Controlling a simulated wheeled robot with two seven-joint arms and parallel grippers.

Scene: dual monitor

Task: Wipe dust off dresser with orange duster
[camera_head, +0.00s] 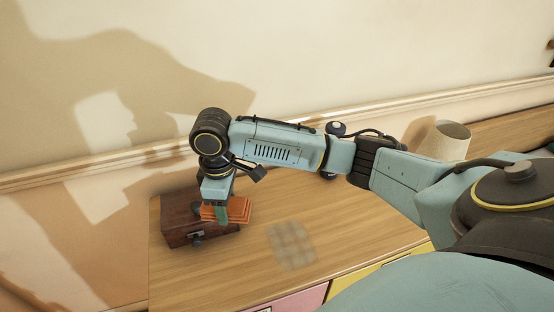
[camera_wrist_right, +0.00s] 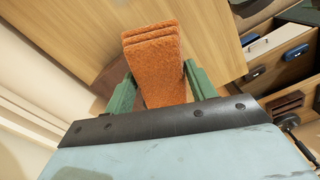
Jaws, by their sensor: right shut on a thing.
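The orange duster (camera_head: 238,209) is a layered, fuzzy block, held in my right gripper (camera_head: 222,212). In the right wrist view the duster (camera_wrist_right: 157,70) sits between the two green fingers of the right gripper (camera_wrist_right: 152,88), which are shut on it. The dresser (camera_head: 345,230) has a light wood top. A greyish dust patch (camera_head: 292,245) lies on that top, to the right of and nearer than the gripper. The duster is at the left end of the dresser, by a dark wooden box; I cannot tell whether it touches. My left gripper is not in view.
The dark reddish wooden box (camera_head: 190,225) stands at the dresser's left end, close beside the gripper. A cream lampshade-like object (camera_head: 445,141) stands farther right, behind my right arm. Pink (camera_head: 295,302) and yellow drawer fronts show below. The wall runs along the back. The dresser top around the dust is clear.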

